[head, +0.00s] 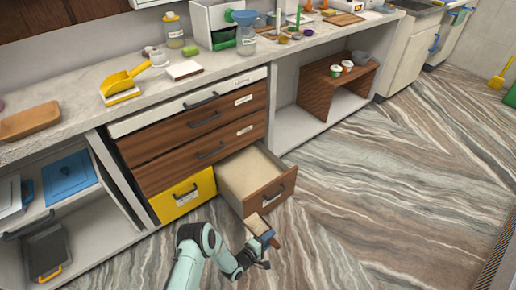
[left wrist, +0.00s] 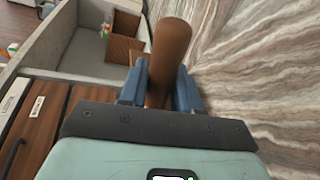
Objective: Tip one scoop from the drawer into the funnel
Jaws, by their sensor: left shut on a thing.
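My left gripper (head: 264,246) is low in front of the open drawer, shut on a brown wooden piece (head: 257,223). In the left wrist view, a brown rounded handle (left wrist: 168,55) stands between its blue fingers (left wrist: 158,88). I cannot tell the full shape of the held piece. The open drawer (head: 281,189) has a wooden front and a pale inside; I cannot tell whether that is a filling or the bare bottom. A blue funnel (head: 245,16) sits on a clear labelled jar (head: 246,41) at the back of the counter. My right gripper is not in view.
A yellow scoop (head: 121,80) rests on a block on the counter. A wooden tray (head: 30,121) lies at the left. A closed yellow drawer (head: 186,196) is left of the open one. A low wooden shelf unit (head: 321,86) stands to the right.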

